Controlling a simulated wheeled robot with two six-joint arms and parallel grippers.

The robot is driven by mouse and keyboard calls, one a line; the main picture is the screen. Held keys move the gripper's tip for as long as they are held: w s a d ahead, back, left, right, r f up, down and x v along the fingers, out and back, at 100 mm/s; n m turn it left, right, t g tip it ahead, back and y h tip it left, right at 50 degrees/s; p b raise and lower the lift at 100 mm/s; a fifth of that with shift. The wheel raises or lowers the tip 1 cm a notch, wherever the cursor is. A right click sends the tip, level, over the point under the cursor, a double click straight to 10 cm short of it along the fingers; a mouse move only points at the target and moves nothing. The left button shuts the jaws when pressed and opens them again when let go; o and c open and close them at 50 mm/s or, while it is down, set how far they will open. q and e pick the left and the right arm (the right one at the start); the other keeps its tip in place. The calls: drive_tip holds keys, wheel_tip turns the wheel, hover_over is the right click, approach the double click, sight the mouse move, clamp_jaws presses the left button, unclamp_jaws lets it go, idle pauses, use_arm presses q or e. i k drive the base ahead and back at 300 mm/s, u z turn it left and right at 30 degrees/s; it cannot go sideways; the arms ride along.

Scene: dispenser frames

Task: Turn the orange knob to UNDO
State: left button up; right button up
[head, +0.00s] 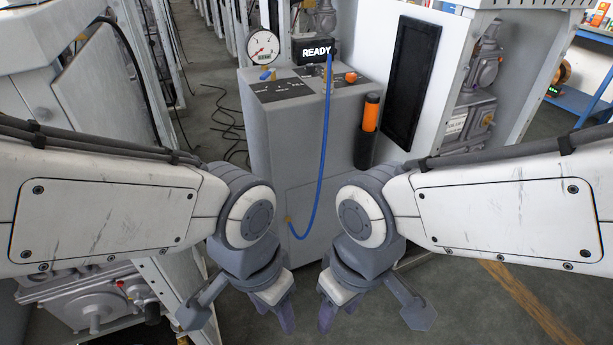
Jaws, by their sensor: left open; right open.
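The orange knob (351,77) sits on the right part of the top of a grey cabinet (300,140), in the upper middle of the head view. A dark label plate lies by it; its lettering is too small to read. A display (317,50) behind the knob reads READY. My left gripper (278,318) and my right gripper (327,316) hang low in front of the cabinet, pointing down. Both are open and empty, well apart from the knob.
A blue knob or lever (267,74) and a round gauge (263,47) are on the cabinet's left. A blue hose (325,150) hangs down its front. An orange-and-black cylinder (370,115) stands at its right side. Machine frames flank both sides; loose cables lie on the floor behind.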

sight(351, 78)
drive_tip(key=k, duration=0.55)
drive_tip(key=z, duration=0.8)
drive_tip(key=i, duration=1.2)
drive_tip(key=u, duration=0.3)
drive_tip(key=i, duration=0.85)
drive_tip(key=u, duration=0.7)
